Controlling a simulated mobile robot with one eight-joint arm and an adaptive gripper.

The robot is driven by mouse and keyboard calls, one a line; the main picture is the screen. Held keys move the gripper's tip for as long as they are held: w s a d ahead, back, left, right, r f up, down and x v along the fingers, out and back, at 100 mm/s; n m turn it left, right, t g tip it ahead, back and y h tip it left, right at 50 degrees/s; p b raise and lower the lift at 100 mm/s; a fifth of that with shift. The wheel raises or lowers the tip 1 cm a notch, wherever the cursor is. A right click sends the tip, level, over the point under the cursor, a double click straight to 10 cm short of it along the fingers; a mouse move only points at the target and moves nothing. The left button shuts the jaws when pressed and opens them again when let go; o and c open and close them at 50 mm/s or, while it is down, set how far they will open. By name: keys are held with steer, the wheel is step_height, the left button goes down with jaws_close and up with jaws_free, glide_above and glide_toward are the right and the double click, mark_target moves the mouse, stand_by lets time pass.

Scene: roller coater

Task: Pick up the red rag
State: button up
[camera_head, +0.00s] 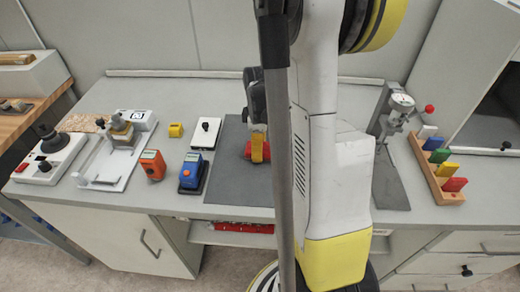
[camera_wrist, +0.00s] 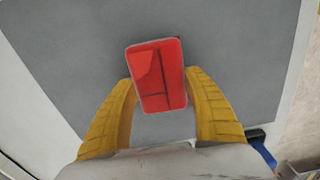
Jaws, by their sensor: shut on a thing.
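The red rag (camera_wrist: 157,75) is a folded, block-like red piece with dark creases on its face. In the wrist view it sits between the two yellow fingers of my gripper (camera_wrist: 159,80), which are shut on its sides. In the head view the rag (camera_head: 248,152) shows around a yellow finger of my gripper (camera_head: 258,146), over the dark grey mat (camera_head: 237,186). I cannot tell whether the rag touches the mat. Part of the rag is hidden by the finger.
An orange device (camera_head: 152,164), a blue device (camera_head: 191,171) and a white-and-black flat item (camera_head: 206,132) lie left of the mat. A yellow block (camera_head: 176,130) is behind them. A gauge stand (camera_head: 392,115) and a wooden rack of coloured blocks (camera_head: 437,180) stand right.

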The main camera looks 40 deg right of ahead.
steer(key=shift+r+p, duration=0.3)
steer(key=shift+r, duration=0.25)
steer(key=r, duration=0.1)
steer(key=r+p, duration=0.1)
steer(key=d+r+p, duration=0.1)
steer(key=r, duration=0.1)
steer(key=shift+s, duration=0.3)
steer(key=s+d+r+p, duration=0.2)
steer(key=s+d+r, duration=0.3)
steer(key=d, duration=0.4)
steer(key=shift+s+r+p, duration=0.2)
steer(key=shift+r+p, duration=0.1)
steer(key=shift+r, duration=0.15)
steer(key=o, duration=0.6)
steer(key=c, duration=0.5)
